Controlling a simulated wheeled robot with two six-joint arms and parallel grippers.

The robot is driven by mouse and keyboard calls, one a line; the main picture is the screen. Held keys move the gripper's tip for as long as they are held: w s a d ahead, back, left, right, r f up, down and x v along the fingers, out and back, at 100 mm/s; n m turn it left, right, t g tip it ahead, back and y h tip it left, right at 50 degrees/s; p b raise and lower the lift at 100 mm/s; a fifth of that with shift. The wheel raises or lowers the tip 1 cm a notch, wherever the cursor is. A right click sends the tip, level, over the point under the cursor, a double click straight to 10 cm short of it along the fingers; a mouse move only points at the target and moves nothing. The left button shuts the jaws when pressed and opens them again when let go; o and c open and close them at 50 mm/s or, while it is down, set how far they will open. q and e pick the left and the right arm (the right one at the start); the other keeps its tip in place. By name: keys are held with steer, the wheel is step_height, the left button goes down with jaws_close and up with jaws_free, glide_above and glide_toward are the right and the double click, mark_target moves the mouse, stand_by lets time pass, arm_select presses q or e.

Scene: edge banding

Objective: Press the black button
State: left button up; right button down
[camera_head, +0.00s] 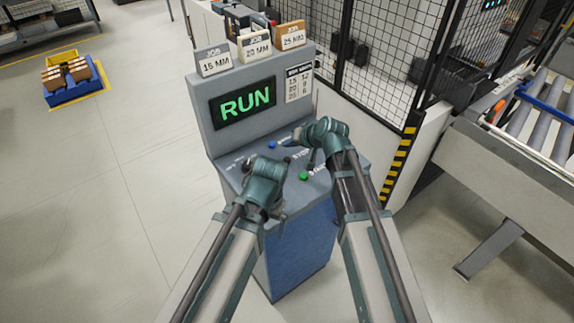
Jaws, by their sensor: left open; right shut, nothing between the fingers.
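The grey console (230,143) stands in front of me with a sloping control panel. A blue button (272,144) and a green button (303,176) show on the panel, with the word STOP between them. I cannot clearly make out a black button; my grippers cover parts of the panel. My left gripper (267,182) is open over the panel's front left part, left of the green button. My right gripper (308,147) is shut and empty over the panel's right part, right of the blue button. I cannot tell whether either touches the panel.
The console screen (243,103) reads RUN in green. Three job cards, including the 15 MM card (214,61), stand on top. A mesh fence (385,60) is behind and a roller conveyor (515,115) at right.

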mark_target(266, 233)
arm_select(q)
steer(key=shift+f+b, duration=1.35)
steer(key=shift+f, duration=0.6)
arm_select(e)
steer(key=shift+f, duration=1.95)
arm_select(q)
steer(key=shift+f, duration=0.1)
arm_select(e)
steer(key=shift+f, duration=0.1)
arm_select(q)
steer(key=shift+f+b, duration=0.25)
steer(key=shift+b, duration=0.1)
arm_select(e)
steer(key=shift+f, duration=0.25)
arm_select(q)
steer(key=shift+f+b, duration=0.5)
arm_select(e)
steer(key=shift+f, duration=0.5)
steer(key=shift+r, duration=0.1)
arm_select(q)
steer(key=shift+r+p, duration=0.9)
steer(key=shift+r, duration=0.05)
arm_select(e)
steer(key=shift+r, duration=0.85)
